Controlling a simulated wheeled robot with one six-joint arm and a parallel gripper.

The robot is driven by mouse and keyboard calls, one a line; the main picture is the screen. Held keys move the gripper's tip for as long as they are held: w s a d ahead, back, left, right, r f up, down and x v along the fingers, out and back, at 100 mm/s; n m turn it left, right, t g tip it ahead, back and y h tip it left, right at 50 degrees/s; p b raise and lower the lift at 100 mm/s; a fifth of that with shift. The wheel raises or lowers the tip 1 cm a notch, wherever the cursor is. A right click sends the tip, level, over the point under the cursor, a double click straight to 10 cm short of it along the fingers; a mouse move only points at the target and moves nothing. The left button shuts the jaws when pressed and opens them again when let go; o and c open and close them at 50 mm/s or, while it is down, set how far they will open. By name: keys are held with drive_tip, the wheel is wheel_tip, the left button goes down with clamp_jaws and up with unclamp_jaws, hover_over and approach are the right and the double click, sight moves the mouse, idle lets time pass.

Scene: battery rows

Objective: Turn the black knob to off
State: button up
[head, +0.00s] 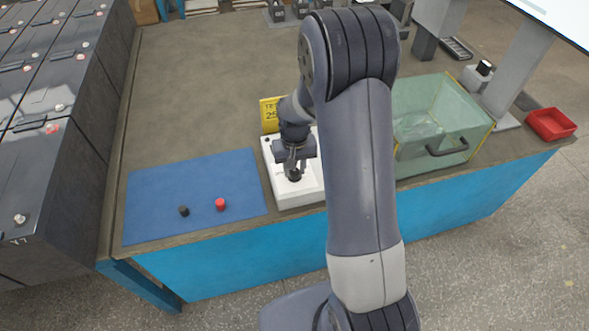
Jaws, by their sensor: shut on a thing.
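The black knob (294,176) sits on top of a white box (284,198) at the front edge of the bench. My gripper (294,172) points down over the box and is shut on the knob. The fingers cover much of the knob, so its pointer and any markings around it cannot be made out. My arm hides the right part of the box.
A blue mat (180,180) with a small black cap (184,211) and a red cap (220,204) lies left of the box. A yellow sign (268,112) stands behind it. A clear green-tinted bin (470,110) and a red tray (551,124) are at right.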

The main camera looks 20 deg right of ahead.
drive_tip(key=shift+n, duration=0.7)
drive_tip(key=o, duration=1)
drive_tip(key=shift+c, duration=0.2)
wheel_tip(320, 180, up, 11)
drive_tip(key=shift+b, duration=0.4)
drive_tip(key=shift+f, duration=0.15)
